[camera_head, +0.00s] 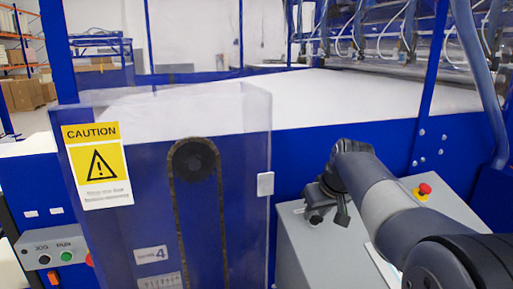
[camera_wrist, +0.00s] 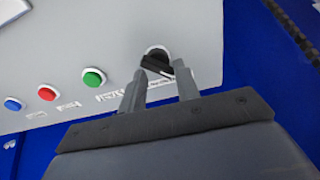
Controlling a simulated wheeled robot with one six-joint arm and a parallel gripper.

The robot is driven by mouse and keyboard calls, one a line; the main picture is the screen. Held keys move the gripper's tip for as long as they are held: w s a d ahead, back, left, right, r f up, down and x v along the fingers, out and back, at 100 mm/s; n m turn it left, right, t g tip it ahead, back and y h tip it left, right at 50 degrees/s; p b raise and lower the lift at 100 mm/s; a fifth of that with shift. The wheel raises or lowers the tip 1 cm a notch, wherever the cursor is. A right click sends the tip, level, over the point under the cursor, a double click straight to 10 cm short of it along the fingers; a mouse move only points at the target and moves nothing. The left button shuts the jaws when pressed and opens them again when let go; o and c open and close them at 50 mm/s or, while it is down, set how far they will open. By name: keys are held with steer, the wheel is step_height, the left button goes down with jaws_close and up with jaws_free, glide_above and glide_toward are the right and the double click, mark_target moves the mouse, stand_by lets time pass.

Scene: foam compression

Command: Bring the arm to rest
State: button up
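My arm (camera_head: 390,205) reaches in from the lower right in the head view. A black rotary knob (camera_wrist: 156,57) on the light grey panel (camera_wrist: 60,60) shows just beyond and between the fingertips. Whether the fingers touch the knob cannot be told. Nothing is seen lifted or carried in the gripper.
Green (camera_wrist: 94,77), red (camera_wrist: 47,93) and blue (camera_wrist: 13,104) buttons line the panel. A red mushroom button (camera_head: 424,189) sits on the box. A clear guard (camera_head: 240,150) with a caution sign (camera_head: 98,165) stands left. A blue machine frame (camera_head: 300,155) rises behind my gripper.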

steer(key=m, duration=0.4)
steer(key=shift+d+h, duration=0.1)
steer(key=shift+h, duration=0.2)
steer(key=m, duration=0.4)
steer(key=shift+d+m, duration=0.15)
steer(key=shift+m, duration=0.25)
steer(key=shift+v, duration=1.1)
